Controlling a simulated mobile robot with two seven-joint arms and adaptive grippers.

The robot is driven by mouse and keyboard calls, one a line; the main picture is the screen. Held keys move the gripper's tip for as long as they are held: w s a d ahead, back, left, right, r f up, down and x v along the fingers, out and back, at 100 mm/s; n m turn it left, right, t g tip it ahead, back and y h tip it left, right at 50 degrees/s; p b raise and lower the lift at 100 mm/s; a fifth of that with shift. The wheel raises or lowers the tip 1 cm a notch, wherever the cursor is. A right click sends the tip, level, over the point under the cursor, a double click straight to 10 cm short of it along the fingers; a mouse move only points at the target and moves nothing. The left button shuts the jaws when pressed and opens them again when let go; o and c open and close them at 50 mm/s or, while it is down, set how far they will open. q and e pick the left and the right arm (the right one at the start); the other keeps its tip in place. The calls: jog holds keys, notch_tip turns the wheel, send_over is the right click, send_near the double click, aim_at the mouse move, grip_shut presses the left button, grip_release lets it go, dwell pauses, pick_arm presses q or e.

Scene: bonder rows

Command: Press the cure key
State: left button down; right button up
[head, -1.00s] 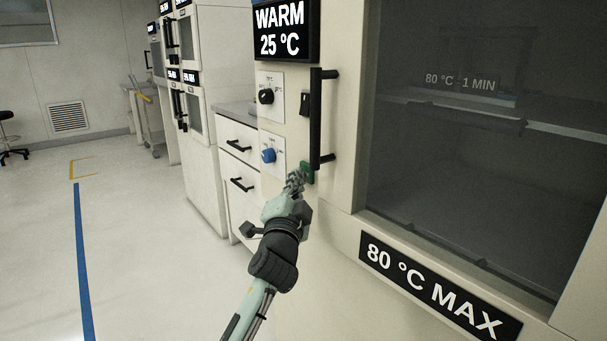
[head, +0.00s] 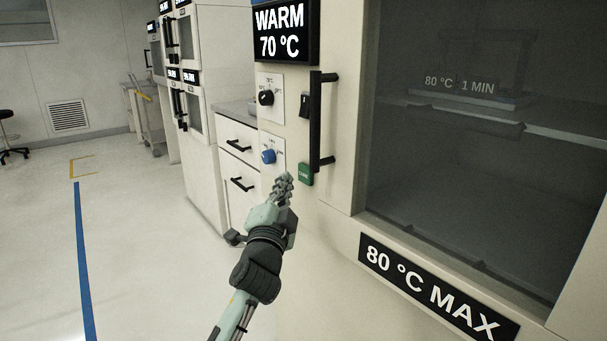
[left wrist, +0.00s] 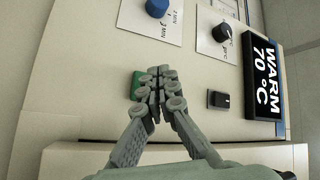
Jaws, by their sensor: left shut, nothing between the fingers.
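The green cure key (head: 306,173) is on the oven's front panel, below the vertical door handle, and shows uncovered in the head view. In the left wrist view the green key (left wrist: 136,85) is partly hidden behind the fingers. My left gripper (head: 283,182) is shut and empty, just left of and below the key, with a visible gap in the head view. Its closed fingertips (left wrist: 155,75) also show in the left wrist view. The display (head: 280,32) reads WARM 70 °C. My right gripper is not in view.
A black dial (head: 266,97), a blue knob (head: 268,156) and a black switch (head: 305,104) sit near the key. The black door handle (head: 316,120) juts out above it. The dark oven window (head: 440,160) is at right. Open floor (head: 140,250) lies at left.

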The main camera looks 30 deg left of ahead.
pick_arm(q)
jog(key=s, duration=0.1)
jog(key=s+a, duration=0.1)
jog(key=s, duration=0.1)
jog(key=shift+s+a, duration=0.15)
dwell(0.7)
